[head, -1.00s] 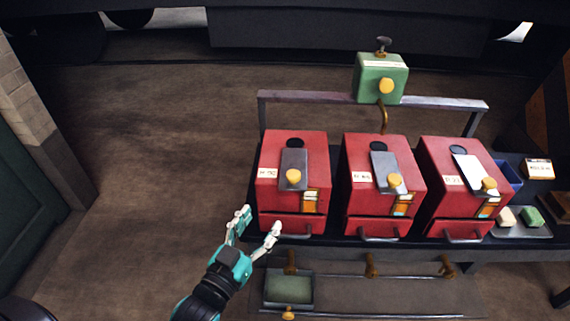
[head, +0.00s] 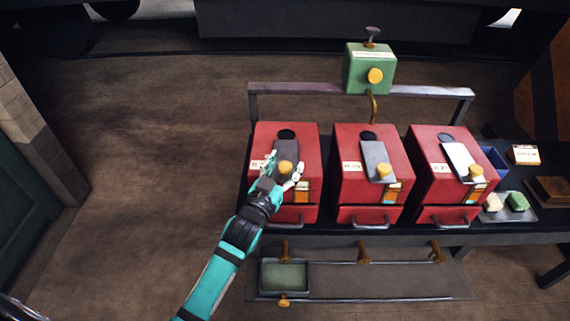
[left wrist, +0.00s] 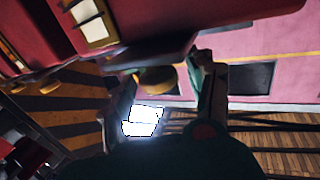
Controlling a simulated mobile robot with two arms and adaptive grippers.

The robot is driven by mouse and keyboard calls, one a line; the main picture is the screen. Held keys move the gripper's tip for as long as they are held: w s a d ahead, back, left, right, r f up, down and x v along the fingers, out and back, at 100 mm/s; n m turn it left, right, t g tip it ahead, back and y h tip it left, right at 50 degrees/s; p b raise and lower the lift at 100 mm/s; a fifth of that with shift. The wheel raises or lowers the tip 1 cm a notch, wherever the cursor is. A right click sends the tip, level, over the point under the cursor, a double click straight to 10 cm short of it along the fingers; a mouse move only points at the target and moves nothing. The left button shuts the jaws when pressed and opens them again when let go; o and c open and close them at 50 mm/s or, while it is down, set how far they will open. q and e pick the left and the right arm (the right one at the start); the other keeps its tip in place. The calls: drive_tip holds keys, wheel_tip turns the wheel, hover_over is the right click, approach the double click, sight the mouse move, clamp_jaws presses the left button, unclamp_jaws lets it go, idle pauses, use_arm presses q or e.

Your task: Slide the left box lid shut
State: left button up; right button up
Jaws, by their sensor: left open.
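The left red box (head: 262,189) stands on the dark bench. Its grey sliding lid (head: 287,150) lies on the top, with a round yellow knob (head: 285,167) near its front end. A dark round opening (head: 286,133) shows behind the lid's far end. My left gripper (head: 283,170) is open at the knob, with a finger to each side of it in the head view. In the left wrist view, the knob (left wrist: 157,79) shows between the spread fingers, beyond their tips or near them; I cannot tell whether they touch it. My right gripper is not in view.
Two similar red boxes, the middle one (head: 350,190) and the right one (head: 428,188), stand to the right. A green box (head: 357,75) sits on the rail behind. The floor at left is clear.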

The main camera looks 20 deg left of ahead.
use_arm(q)
drive_tip(key=shift+w, duration=0.15)
drive_tip(key=shift+c, duration=0.2)
clamp_jaws()
